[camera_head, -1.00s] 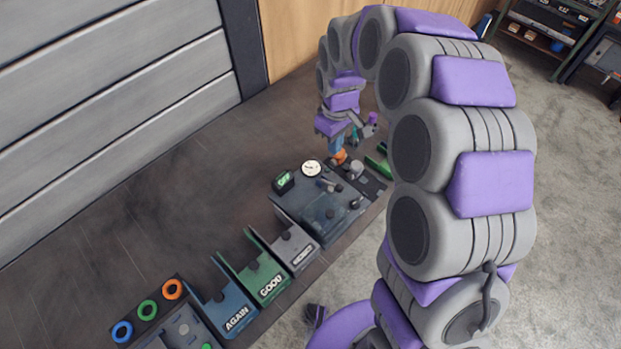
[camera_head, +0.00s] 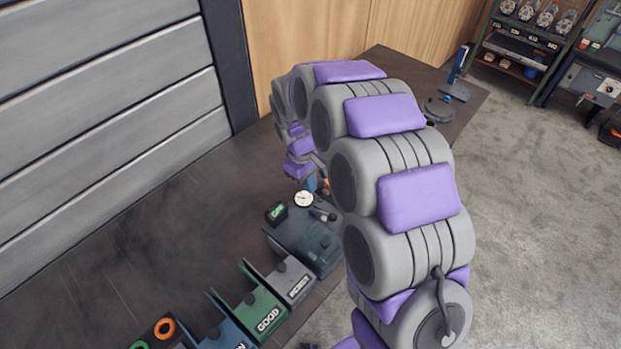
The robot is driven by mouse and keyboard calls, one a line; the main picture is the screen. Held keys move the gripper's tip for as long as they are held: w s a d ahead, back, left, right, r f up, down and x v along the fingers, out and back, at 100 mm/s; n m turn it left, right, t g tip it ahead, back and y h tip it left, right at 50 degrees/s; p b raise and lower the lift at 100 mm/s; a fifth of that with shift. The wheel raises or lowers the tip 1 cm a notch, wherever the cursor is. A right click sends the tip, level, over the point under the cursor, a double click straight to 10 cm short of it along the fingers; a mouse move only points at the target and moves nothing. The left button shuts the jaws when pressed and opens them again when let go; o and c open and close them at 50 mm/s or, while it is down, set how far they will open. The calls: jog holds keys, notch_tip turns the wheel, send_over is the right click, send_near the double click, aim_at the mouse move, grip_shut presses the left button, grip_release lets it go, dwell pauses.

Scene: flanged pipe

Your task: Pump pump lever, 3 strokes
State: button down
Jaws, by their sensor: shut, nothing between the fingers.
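My gripper (camera_head: 311,182) is partly in view behind my bent arm, at the rear of the dark test rig (camera_head: 300,243). Its blue-tinted tip is shut and points down, just behind the rig's white round gauge (camera_head: 304,198). A small orange part (camera_head: 326,187) shows right beside the tip; it may belong to the pump lever, but I cannot tell. I cannot tell whether the gripper touches it. My arm covers the right part of the rig, and I cannot make out the lever clearly.
A small green display (camera_head: 276,211) stands left of the gauge. Grey (camera_head: 294,283), green (camera_head: 266,317) and blue (camera_head: 226,338) labelled bins line the bench front. The dark bench (camera_head: 130,245) is clear at left. A stand (camera_head: 455,85) is at the bench's far right end.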

aim_at(327, 215)
jog(key=d+f, duration=0.1)
jog(key=f, duration=0.1)
jog(key=s+d+f+b, duration=0.1)
jog(key=d+f, duration=0.1)
jog(key=d+f+b, duration=0.1)
jog(key=f, duration=0.2)
jog(key=shift+s+d, duration=0.25)
jog(key=shift+s, duration=0.1)
jog(key=shift+a+f, duration=0.1)
